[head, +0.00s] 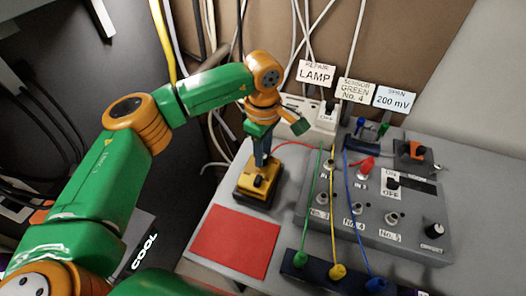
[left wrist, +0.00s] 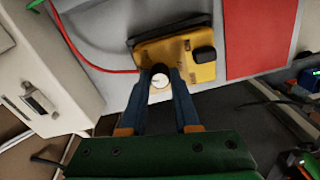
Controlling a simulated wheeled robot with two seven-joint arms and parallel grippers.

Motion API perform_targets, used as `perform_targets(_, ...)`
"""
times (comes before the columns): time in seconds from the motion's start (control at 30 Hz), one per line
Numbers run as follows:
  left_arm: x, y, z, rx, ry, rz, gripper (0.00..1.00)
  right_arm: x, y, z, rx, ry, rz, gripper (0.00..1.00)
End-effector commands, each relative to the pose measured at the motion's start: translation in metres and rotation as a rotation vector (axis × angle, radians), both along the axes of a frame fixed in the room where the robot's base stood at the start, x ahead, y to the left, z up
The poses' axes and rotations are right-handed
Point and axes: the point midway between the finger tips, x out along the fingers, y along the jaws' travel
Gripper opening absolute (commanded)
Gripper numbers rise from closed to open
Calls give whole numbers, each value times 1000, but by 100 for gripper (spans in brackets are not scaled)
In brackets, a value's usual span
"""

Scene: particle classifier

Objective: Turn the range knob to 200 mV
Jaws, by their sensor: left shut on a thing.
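The yellow and black meter box (head: 243,190) stands on the grey bench behind the red sheet. It also shows in the left wrist view (left wrist: 190,72). My left gripper (head: 260,164) reaches down onto it from above. In the left wrist view its two blue fingers (left wrist: 161,78) are closed around a small round knob with a white top (left wrist: 160,81) on the box. The mark on the knob is too small to read. A sign (head: 394,99) at the back reads "SPAN 200 mV". My right gripper is not in view.
A red sheet (head: 235,242) lies in front of the box. A grey panel (head: 380,215) with switches, sockets and a black knob is to the right, with coloured leads across it. Signs reading "LAMP" (head: 315,75) and "SENSOR GREEN No. 4" (head: 355,90) stand at the back. Cables hang behind.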

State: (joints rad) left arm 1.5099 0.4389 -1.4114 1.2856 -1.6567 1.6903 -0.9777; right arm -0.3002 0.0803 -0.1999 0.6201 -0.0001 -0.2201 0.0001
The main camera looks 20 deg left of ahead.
Motion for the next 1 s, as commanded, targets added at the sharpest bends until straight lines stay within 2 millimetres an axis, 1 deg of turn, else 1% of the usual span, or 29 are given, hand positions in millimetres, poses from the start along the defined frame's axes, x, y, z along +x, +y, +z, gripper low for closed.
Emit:
perform_targets(0.03, 0, 0, 0, 0, 0, 0, 0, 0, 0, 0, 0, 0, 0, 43)
perform_targets(0.07, 0, 0, 0, 0, 0, 0, 38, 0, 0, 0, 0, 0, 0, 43)
perform_targets(0.1, 0, 0, 0, 0, 0, 1, 49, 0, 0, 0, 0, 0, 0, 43)
perform_targets(0.13, 0, 0, 0, 0, 0, 1, 57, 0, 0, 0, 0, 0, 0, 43)
perform_targets(0.17, 0, 0, 0, 0, 0, 1, 61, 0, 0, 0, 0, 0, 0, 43)
perform_targets(0.47, 0, 0, 2, 0, -1, 1, 61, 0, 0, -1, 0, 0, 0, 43)
perform_targets(0.53, 1, 0, 11, 0, -2, 1, 61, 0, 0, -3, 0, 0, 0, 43)
perform_targets(0.7, 1, 0, 49, -1, -4, 2, 61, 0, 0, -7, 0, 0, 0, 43)
perform_targets(0.8, 1, 0, 65, -1, -3, 2, 61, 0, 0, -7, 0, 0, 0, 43)
perform_targets(0.9, 1, 0, 71, 0, 0, 1, 61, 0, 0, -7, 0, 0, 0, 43)
perform_targets(1.0, 0, 0, 71, 0, 1, 1, 61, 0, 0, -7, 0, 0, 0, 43)
